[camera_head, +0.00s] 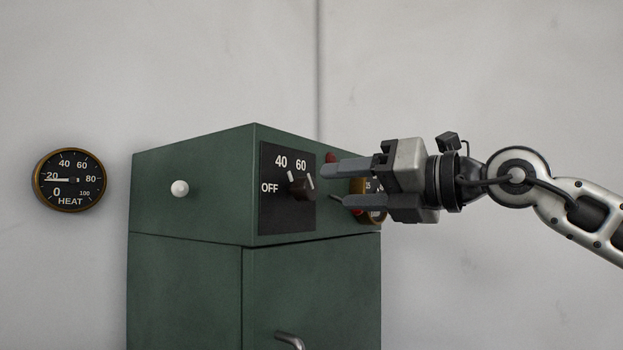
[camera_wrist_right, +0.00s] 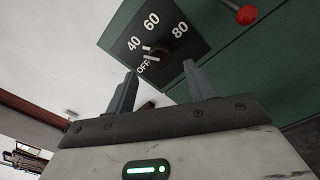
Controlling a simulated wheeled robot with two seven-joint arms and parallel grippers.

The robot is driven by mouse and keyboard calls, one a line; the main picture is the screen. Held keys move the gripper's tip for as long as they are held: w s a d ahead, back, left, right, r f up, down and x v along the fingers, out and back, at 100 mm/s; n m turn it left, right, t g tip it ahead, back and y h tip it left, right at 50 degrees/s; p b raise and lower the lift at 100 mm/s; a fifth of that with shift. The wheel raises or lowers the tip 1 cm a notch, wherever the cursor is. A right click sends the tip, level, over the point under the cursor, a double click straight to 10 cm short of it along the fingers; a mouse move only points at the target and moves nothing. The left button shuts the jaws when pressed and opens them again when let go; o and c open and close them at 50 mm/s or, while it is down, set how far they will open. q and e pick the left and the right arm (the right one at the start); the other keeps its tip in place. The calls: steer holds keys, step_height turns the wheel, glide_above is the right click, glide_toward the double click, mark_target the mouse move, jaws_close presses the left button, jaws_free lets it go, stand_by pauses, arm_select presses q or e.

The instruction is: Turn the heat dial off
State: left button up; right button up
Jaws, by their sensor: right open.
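The heat dial is a dark brown knob (camera_head: 302,188) on a black plate (camera_head: 272,215) marked OFF, 40 and 60, on the green cabinet's right face. A white mark shows on the knob; its exact setting is hard to read. In the right wrist view the knob (camera_wrist_right: 159,55) lies beyond the fingers, and 80 shows too. My right gripper (camera_head: 334,184) is open and empty just right of the knob, apparently apart from it, and covers the plate's right side in the head view. My left gripper is not in view.
A HEAT gauge (camera_head: 69,180) on the wall has its needle near 20. The green cabinet (camera_head: 190,290) has a white knob (camera_head: 180,188) on its left face and a metal handle (camera_head: 289,340). A red knob (camera_wrist_right: 246,14) sits near the plate. A second gauge is partly hidden behind my gripper.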

mark_target(313, 189)
steer(key=p+x, duration=0.1)
steer(key=x, duration=0.5)
steer(key=shift+w+a+p, duration=0.2)
steer(key=shift+a+p, duration=0.05)
steer(key=shift+p, duration=0.15)
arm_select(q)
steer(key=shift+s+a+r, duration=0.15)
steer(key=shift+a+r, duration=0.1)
arm_select(e)
steer(key=c, duration=1)
